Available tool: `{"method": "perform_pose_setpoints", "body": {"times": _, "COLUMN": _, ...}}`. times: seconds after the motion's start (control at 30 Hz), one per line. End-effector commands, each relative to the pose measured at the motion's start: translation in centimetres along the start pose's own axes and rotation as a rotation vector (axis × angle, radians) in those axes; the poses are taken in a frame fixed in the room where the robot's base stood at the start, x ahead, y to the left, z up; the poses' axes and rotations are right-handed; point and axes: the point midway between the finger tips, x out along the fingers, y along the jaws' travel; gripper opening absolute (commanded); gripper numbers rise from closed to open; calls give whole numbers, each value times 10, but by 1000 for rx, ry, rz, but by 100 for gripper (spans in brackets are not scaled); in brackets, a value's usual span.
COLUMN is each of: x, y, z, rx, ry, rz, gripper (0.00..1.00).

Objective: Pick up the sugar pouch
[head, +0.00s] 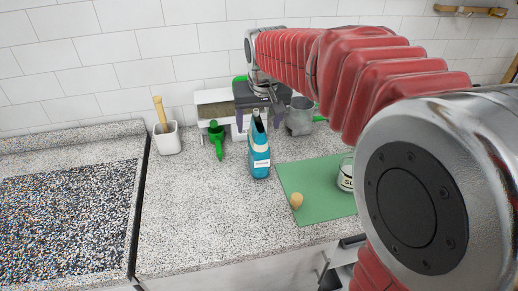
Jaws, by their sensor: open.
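A white container (346,178) with dark lettering, perhaps the sugar pouch, stands on the green mat (320,207). My arm hides its right side, and only the first letters of its label show, so I cannot tell for sure what it is. My gripper (257,113) points down near the back of the counter, left of the white container and apart from it. It is open, and its fingers are small and hard to make out. A blue bottle (260,158) with a white label stands at or just below the gripper; I cannot tell whether they touch.
A small tan egg-shaped thing (296,201) lies on the mat. A green item (216,138), a grey metal cup (299,119) and a white holder with a wooden handle (167,138) stand at the back. The front left counter (195,215) is clear. My arm hides the right side.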

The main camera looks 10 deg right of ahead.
Motion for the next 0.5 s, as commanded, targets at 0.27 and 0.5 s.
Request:
{"method": "perform_pose_setpoints", "body": {"times": 0.27, "x": 45, "y": 1, "z": 2, "rx": 0, "ry": -4, "rz": 1, "gripper": 69}}
{"method": "perform_pose_setpoints", "body": {"times": 0.5, "x": 67, "y": 1, "z": 1, "rx": 0, "ry": -1, "rz": 0, "gripper": 69}}
